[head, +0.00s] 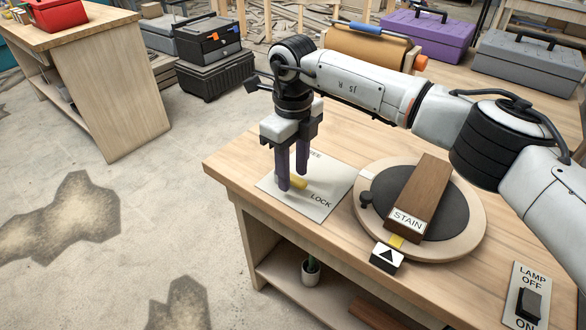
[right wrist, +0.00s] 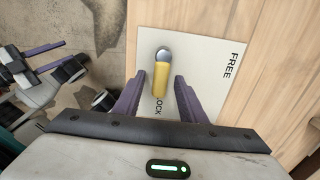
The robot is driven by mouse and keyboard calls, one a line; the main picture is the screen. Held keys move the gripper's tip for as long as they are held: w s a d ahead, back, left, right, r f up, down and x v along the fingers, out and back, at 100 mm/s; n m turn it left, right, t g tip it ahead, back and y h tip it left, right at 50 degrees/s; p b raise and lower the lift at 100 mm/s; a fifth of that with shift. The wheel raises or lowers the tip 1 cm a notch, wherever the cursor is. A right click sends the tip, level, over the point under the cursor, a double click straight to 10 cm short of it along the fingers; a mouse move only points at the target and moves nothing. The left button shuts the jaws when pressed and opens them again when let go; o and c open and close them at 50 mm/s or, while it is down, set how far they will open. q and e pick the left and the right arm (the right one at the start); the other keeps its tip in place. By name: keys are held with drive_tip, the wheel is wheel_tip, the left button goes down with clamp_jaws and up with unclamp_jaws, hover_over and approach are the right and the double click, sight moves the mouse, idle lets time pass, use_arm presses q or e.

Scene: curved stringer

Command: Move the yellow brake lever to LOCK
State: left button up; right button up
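The yellow brake lever (head: 299,183) sits on a white plate (head: 322,210) at the bench's left end. The word LOCK shows at the plate's lower right; FREE at its far edge is partly hidden. In the right wrist view, the lever (right wrist: 160,80) has a silver round end, and its yellow grip lies over part of the word LOCK. My right gripper (head: 292,180) points down over the plate. Its purple fingers (right wrist: 160,92) stand apart, one on each side of the lever, with gaps showing. My left gripper (right wrist: 48,62) appears at the left of the wrist view, purple fingers apart.
Right of the plate, a round turntable (head: 470,238) carries a brown block labelled STAIN (head: 420,190). An arrow block (head: 387,255) and a lamp switch (head: 528,300) are near the front edge. A potted plant (head: 310,270) stands on the shelf below.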

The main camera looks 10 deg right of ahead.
sight(293, 177)
drive_tip(key=shift+r, duration=0.1)
wheel_tip(293, 177, up, 10)
idle(0.4)
